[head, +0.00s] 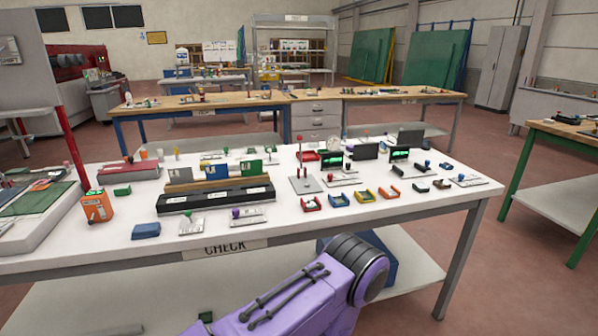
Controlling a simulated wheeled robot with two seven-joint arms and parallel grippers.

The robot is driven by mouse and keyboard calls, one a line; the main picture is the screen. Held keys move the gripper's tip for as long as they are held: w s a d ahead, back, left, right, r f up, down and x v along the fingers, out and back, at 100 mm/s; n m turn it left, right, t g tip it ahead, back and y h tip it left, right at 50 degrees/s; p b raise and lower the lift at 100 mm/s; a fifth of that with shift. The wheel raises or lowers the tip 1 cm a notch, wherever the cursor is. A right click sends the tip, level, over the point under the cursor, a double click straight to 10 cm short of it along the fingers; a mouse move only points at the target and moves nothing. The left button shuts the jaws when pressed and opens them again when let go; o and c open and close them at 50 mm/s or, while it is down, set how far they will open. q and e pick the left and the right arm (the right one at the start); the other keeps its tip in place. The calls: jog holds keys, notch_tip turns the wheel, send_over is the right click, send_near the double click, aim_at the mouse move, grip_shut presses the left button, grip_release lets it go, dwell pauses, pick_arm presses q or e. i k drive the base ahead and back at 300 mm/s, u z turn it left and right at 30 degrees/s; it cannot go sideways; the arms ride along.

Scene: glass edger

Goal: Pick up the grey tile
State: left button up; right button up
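No single piece is clearly the grey tile at this size. Neither gripper is in view. One purple arm link of mine crosses the bottom of the head view, in front of the table edge.
The white table (330,238) carries a CHECK label. On it are a long black rack (215,197), small coloured trays (339,199), a blue block (146,230) and an orange box (96,206). A wooden bench (220,103) stands behind.

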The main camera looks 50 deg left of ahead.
aim_at(183, 176)
jog(key=z, duration=1.05)
jog(key=k, duration=1.25)
jog(key=u, duration=2.1)
